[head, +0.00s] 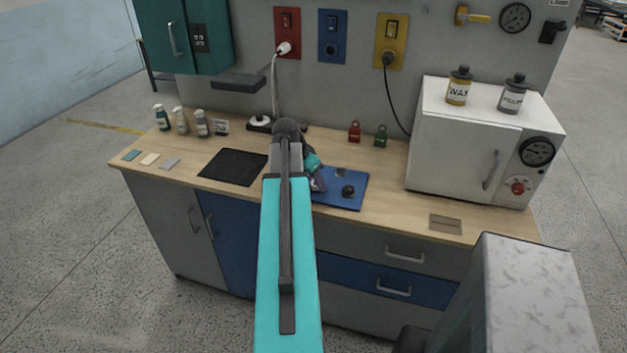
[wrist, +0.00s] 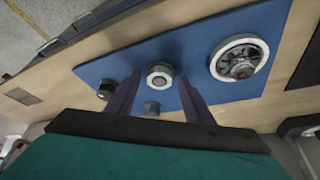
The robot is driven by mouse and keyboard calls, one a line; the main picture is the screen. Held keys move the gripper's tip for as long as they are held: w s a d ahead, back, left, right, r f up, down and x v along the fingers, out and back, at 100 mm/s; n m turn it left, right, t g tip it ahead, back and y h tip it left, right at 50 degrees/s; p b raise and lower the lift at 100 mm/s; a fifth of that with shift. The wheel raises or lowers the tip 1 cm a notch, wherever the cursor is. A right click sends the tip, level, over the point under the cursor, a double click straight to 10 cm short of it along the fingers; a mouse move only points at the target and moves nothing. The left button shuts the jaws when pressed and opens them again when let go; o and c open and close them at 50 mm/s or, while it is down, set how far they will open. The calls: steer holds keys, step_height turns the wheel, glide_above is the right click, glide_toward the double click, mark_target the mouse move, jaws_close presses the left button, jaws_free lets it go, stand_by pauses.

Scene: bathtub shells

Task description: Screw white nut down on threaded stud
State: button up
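A blue board (head: 338,201) lies on the bench, and it fills the middle of the wrist view (wrist: 207,40). My gripper (wrist: 159,75) points down at the board with its two dark fingers apart. A short round piece with a white ring face and grey centre (wrist: 160,75) stands between the fingertips, with a visible gap on each side. It looks like the white nut at the stud, but I cannot tell how far down it sits, and no thread shows. In the head view my gripper (head: 317,180) is over the board's left part, and my arm hides what is there.
A larger white ring with a metal centre (wrist: 240,59) is on the board to the right. A dark knob (wrist: 152,107) and a small grey part (wrist: 107,90) are close by the left finger. A white oven (head: 460,150) stands right; a black mat (head: 233,167) lies left.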

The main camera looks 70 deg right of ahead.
stand_by(0.4)
steer(key=b+v, duration=0.3)
steer(key=v, duration=1)
steer(key=shift+a+r, duration=0.25)
steer(key=shift+r, duration=0.1)
steer(key=shift+w, duration=0.1)
stand_by(0.4)
steer(key=s+d+f+m+t+y+p, duration=0.2)
steer(key=s+d+f+m+y+p, duration=0.1)
steer(key=d+p, duration=0.3)
steer(key=shift+s+d+f+y, duration=0.15)
steer(key=shift+f+y, duration=0.45)
steer(key=shift+f, duration=0.25)
